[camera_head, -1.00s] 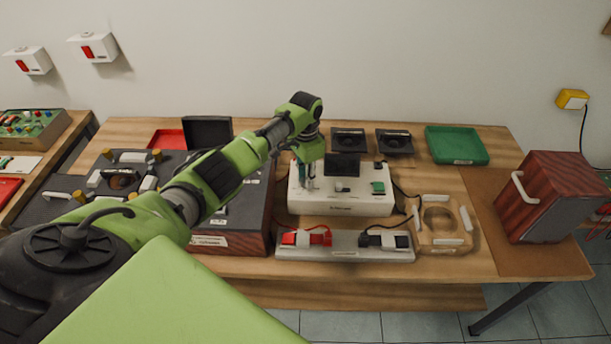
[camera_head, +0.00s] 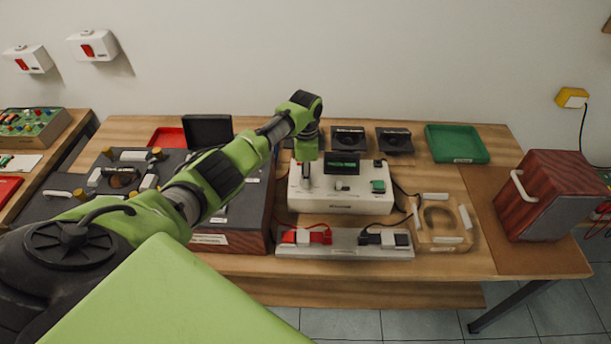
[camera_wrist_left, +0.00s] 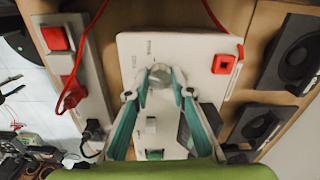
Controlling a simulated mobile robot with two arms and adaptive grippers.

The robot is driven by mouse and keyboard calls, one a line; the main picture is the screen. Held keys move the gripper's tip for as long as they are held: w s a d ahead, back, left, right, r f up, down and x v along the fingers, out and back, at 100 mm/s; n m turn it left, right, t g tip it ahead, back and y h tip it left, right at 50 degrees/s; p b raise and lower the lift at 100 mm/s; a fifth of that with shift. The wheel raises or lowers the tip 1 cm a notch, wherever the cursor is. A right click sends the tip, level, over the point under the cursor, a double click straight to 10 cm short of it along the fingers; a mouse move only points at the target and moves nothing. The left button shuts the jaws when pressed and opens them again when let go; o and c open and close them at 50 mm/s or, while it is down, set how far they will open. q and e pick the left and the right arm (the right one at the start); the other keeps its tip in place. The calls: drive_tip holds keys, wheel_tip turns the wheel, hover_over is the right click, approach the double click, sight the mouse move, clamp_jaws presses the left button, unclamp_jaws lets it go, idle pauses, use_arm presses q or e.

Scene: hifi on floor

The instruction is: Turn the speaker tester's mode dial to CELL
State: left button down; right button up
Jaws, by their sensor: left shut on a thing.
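The speaker tester (camera_head: 340,207) is a white box in the middle of the bench, and its small screen (camera_head: 342,163) is lit with green text too small to read. My left gripper (camera_head: 306,172) points down at the tester's left part. In the left wrist view, my left gripper (camera_wrist_left: 160,84) is shut on a round grey metallic knob (camera_wrist_left: 160,72) on the tester's white top, which I take for the mode dial. The dial's pointer and the mode it stands at cannot be read. My right gripper is not in view.
The terminal strip with a red clip (camera_head: 302,237) and a black clip (camera_head: 385,240) lies in front of the tester. A wooden ring fixture (camera_head: 441,223), green tray (camera_head: 457,144) and red-brown cabinet (camera_head: 552,195) are right.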

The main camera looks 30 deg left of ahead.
use_arm(q)
drive_tip(key=shift+w, duration=0.1)
drive_tip(key=c, duration=1.8)
unclamp_jaws()
drive_tip(key=shift+o, duration=0.2)
wheel_tip(320, 180, up, 12)
